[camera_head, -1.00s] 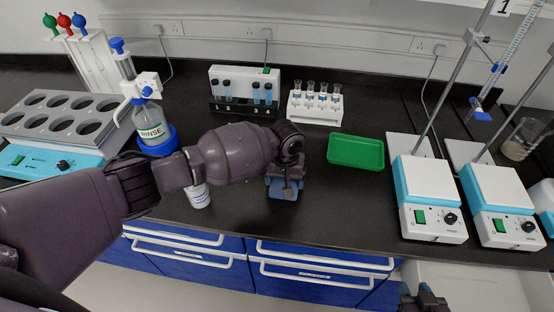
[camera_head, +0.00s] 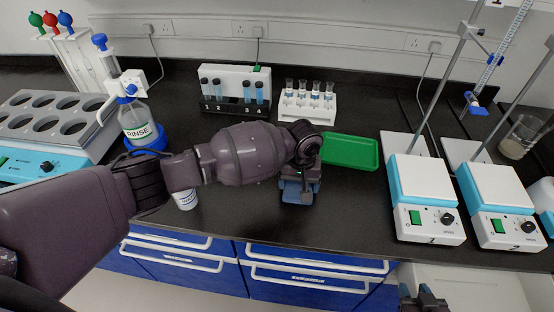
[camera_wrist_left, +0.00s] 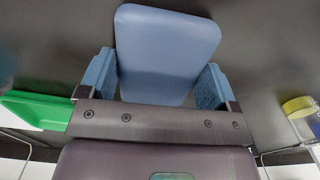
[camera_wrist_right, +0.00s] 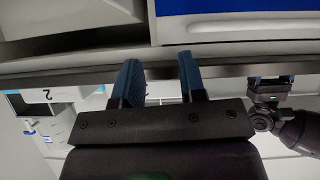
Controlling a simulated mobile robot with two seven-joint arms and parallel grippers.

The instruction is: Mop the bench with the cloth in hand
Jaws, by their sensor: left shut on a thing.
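The blue cloth (camera_head: 297,194) is a flat pad at the front middle of the black bench (camera_head: 350,212). My left gripper (camera_head: 300,180) is shut on it, fingers pointing down. In the left wrist view the cloth (camera_wrist_left: 167,50) sits between the two blue fingers (camera_wrist_left: 160,86) against the dark bench top. It appears to lie on the bench, though exact contact is hard to tell. My right gripper (camera_head: 424,296) hangs low in front of the bench. The right wrist view shows its two fingers (camera_wrist_right: 160,82) apart with nothing between them.
A green tray (camera_head: 350,151) lies just behind and right of the cloth. Tube racks (camera_head: 234,105) (camera_head: 308,105) stand behind. Bare bench lies between cloth and hotplates.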

